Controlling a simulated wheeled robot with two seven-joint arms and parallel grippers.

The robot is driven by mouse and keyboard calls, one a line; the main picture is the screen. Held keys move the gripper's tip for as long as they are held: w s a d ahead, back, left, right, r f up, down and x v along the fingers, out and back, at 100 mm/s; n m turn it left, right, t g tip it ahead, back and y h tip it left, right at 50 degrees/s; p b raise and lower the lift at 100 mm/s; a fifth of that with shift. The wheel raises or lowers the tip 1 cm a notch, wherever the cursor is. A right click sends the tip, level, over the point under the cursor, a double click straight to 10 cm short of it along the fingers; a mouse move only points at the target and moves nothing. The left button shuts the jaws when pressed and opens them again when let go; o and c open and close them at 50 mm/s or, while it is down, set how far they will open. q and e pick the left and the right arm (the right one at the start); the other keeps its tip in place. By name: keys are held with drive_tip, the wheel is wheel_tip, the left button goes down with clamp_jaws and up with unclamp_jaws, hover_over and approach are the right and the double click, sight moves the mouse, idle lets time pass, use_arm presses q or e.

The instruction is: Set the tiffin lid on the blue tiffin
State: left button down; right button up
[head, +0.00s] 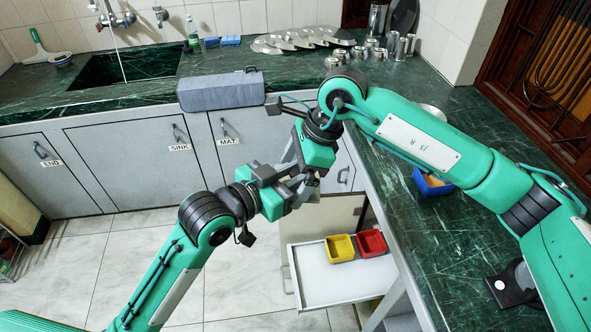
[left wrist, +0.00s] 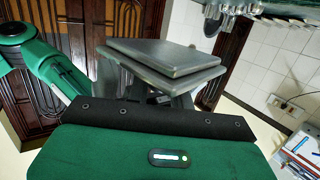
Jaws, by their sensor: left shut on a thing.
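The blue tiffin (head: 432,187) stands on the right-hand green counter in the head view, with orange inside and no lid seen on it. My left gripper (head: 288,184) and right gripper (head: 302,180) meet in the middle of the head view, over the floor in front of the cabinets. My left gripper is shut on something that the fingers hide. In the left wrist view, its broad grey fingers (left wrist: 165,57) fill the upper middle. I cannot make out the tiffin lid. The right gripper's fingers overlap the left's, so their opening is unclear.
A pulled-out white tray (head: 325,284) holds a yellow box (head: 340,247) and a red box (head: 371,243) below the grippers. A grey case (head: 220,90) lies at the counter's front edge. Metal plates (head: 290,42) and cups stand at the back. The right counter's front is mostly clear.

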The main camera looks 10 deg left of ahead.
drive_tip(key=c, duration=0.5)
use_arm(q)
drive_tip(key=c, duration=1.1)
unclamp_jaws()
drive_tip(key=shift+c, duration=0.2)
drive_tip(key=shift+s+d, duration=0.1)
drive_tip(key=shift+r, duration=0.1)
